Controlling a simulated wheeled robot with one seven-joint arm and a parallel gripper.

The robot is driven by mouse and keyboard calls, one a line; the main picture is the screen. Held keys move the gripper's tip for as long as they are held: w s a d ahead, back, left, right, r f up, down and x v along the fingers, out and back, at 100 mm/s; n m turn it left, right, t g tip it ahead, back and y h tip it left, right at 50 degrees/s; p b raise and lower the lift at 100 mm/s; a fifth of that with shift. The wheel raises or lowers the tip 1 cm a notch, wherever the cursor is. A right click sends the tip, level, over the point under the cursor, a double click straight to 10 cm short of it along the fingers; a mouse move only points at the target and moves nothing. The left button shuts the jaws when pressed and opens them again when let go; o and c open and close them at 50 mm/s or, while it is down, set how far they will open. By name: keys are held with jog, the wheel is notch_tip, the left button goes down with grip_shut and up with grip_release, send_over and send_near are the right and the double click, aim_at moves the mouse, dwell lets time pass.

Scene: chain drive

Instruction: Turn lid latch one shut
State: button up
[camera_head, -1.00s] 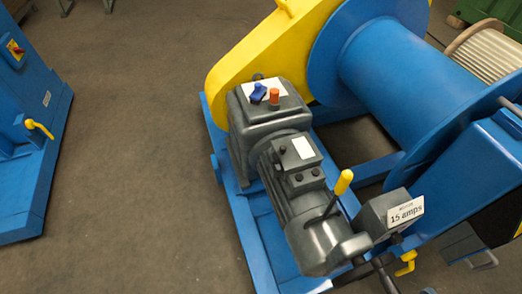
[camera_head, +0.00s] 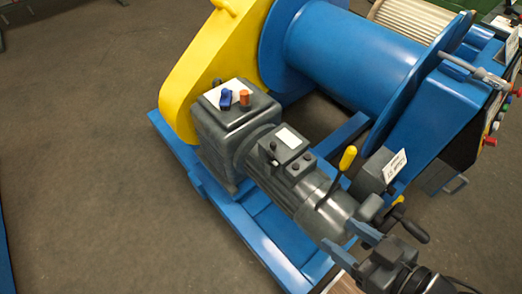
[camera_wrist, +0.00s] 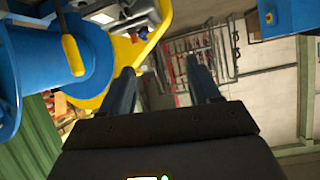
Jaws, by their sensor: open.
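The winch has a yellow chain guard (camera_head: 205,55) with a yellow knob (camera_head: 228,7) at its top edge. A blue latch-like piece (camera_head: 226,99) and an orange cap (camera_head: 244,97) sit on a white plate on the grey gearbox. I cannot tell which part is lid latch one. My gripper (camera_head: 352,242) is open and empty at the lower right, near the motor's end and apart from the gearbox top. In the wrist view its fingers (camera_wrist: 162,88) are spread, with the yellow guard (camera_wrist: 125,55) beyond them to the left.
The motor (camera_head: 300,185) carries an upright yellow-handled lever (camera_head: 347,160). A black-handled crank (camera_head: 410,228) stands close to my gripper. The blue drum (camera_head: 345,55) and control cabinet (camera_head: 425,120) lie behind. The floor (camera_head: 80,150) left of the winch is clear.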

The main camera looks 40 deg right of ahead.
jog(key=w+d+f+m+g+h, duration=0.25)
jog(key=w+d+f, duration=0.25)
jog(key=w+f, duration=0.45)
jog(key=m+g+y, duration=0.3)
jog(key=m+g, duration=0.7)
jog(key=m, duration=0.4)
send_over(270, 153)
jog(key=shift+s+f+p, duration=0.1)
jog(key=shift+f+p, duration=0.2)
jog(key=shift+f, duration=0.5)
jog(key=shift+f+b, duration=0.4)
jog(key=shift+f, duration=3.45)
jog(key=shift+c, duration=0.2)
jog(key=c, duration=1)
